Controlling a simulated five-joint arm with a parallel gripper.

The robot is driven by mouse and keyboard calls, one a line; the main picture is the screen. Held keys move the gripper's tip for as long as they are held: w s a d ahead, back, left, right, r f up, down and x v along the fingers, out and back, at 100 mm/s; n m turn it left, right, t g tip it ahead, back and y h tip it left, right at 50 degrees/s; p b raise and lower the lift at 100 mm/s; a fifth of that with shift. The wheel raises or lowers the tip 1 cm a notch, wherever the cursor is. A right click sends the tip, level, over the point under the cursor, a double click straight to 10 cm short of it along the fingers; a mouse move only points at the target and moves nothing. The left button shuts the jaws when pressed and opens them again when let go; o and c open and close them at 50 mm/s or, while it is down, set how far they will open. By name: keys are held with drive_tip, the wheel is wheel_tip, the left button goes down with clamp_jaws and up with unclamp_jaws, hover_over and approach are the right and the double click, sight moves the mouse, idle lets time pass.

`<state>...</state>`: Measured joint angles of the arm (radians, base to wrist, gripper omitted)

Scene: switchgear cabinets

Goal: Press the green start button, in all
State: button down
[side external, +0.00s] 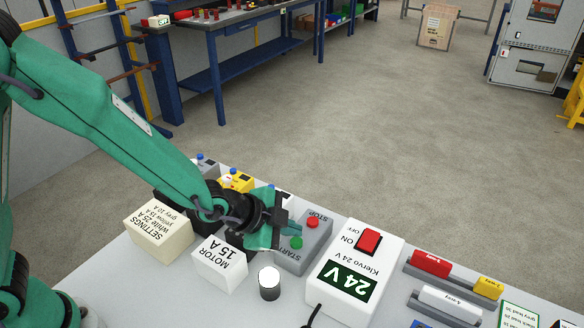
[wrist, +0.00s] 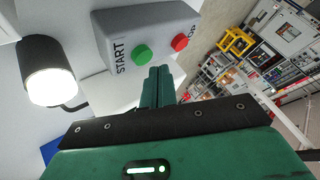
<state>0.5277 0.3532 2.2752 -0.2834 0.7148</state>
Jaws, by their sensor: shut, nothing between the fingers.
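The green start button (side external: 296,242) sits on a grey control box (side external: 318,243), beside the word START, with a red stop button (side external: 312,222) further along the box. In the wrist view the green button (wrist: 141,55) and the red button (wrist: 180,43) are both in clear sight. My gripper (side external: 296,229) is shut and empty, its fingertips close to the box beside the buttons. In the wrist view the closed fingertips (wrist: 160,70) appear just below and right of the green button. I cannot tell whether they touch the box.
A lit white lamp (side external: 269,281) stands in front of the box. A white 24 V supply (side external: 356,270) with a red switch is to the right. Red, white and yellow terminal blocks lie far right.

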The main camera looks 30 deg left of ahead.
sight(288, 245)
drive_tip(key=shift+r, duration=2.45)
drive_tip(key=s+a+r+n+y, duration=0.1)
drive_tip(key=s+a+r+n, duration=0.25)
drive_tip(key=a, duration=0.35)
drive_tip(key=s+a+r+n+y, duration=0.2)
drive_tip(key=a+r+n, duration=0.1)
drive_tip(key=a+r, duration=0.3)
drive_tip(key=s+a+r+n+g+y, duration=0.1)
drive_tip(key=s+a+r+n+g, duration=0.1)
drive_tip(key=s+a+n, duration=0.5)
drive_tip(key=s+a+r, duration=0.1)
drive_tip(key=s+a, duration=0.3)
drive_tip(key=s, duration=0.2)
drive_tip(key=shift+s+n+y, duration=0.3)
drive_tip(key=shift+s+n, duration=0.05)
